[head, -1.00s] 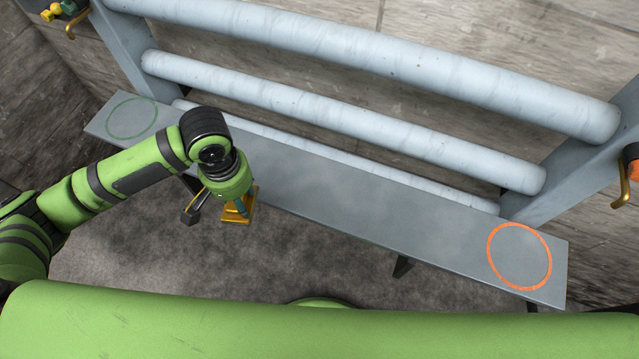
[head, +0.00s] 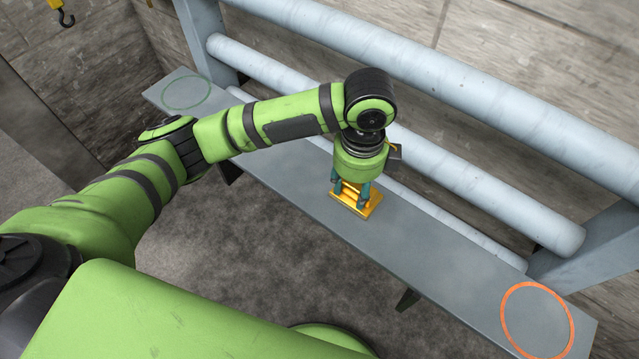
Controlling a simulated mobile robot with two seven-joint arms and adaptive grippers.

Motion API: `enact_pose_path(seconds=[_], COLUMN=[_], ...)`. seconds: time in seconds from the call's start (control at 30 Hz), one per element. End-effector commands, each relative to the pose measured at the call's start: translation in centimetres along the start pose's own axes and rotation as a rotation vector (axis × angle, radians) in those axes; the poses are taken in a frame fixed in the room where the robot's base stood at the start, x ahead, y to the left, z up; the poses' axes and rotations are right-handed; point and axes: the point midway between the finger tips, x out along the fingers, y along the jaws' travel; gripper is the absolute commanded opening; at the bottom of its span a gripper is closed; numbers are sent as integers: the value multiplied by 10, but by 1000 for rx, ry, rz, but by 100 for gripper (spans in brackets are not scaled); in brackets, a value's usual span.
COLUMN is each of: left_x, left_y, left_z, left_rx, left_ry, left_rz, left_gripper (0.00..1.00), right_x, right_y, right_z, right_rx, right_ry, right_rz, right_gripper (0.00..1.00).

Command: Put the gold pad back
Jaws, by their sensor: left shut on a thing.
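The gold pad (head: 366,209) is a small yellow-gold block with a flat, plate-like base. It is at the middle of the grey shelf plank in the head view. My left gripper (head: 350,197) points down and is shut on the pad from above. I cannot tell whether the pad touches the plank or hangs just over it. My gripper hides part of the pad's top. A green ring (head: 187,93) is marked on the plank's far left end. An orange ring (head: 537,320) is marked on its right end. My right gripper is not in view.
The long grey plank (head: 440,250) is otherwise bare. Thick pale blue pipes (head: 470,180) run along behind it, with a blue-grey post at each end. A hook (head: 64,14) hangs at the top left. The dark floor in front is clear.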

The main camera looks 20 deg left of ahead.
Motion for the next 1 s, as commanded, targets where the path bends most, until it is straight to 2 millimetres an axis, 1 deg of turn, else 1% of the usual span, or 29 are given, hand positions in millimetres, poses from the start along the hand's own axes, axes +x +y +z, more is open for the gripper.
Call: enact_pose_path(seconds=[0.1, 0.23, 0.33, 0.47, 0.6, 0.7, 0.83, 0.9, 1.0], left_x=[0, 0, 5, 20, 40, 52, 64, 68, 74], left_y=[0, 0, -3, -9, -19, -25, -31, -32, -33], left_z=[0, 2, 10, 36, 68, 88, 104, 110, 112], left_rx=[0, -2, -7, -11, -11, -10, -6, -5, -3], left_ry=[0, 0, 0, -2, -3, -2, 0, 0, 1], left_rz=[0, 0, 1, 5, 4, 3, 1, 0, 2], left_gripper=[11, 11, 11, 11, 11, 11, 11, 11, 11], right_x=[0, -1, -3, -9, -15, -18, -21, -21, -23], right_y=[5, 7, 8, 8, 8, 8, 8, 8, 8], right_z=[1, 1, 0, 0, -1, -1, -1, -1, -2], right_rx=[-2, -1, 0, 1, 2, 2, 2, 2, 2], right_ry=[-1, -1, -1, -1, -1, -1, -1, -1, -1], right_rz=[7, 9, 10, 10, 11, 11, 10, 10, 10], right_gripper=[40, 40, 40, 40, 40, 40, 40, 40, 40])
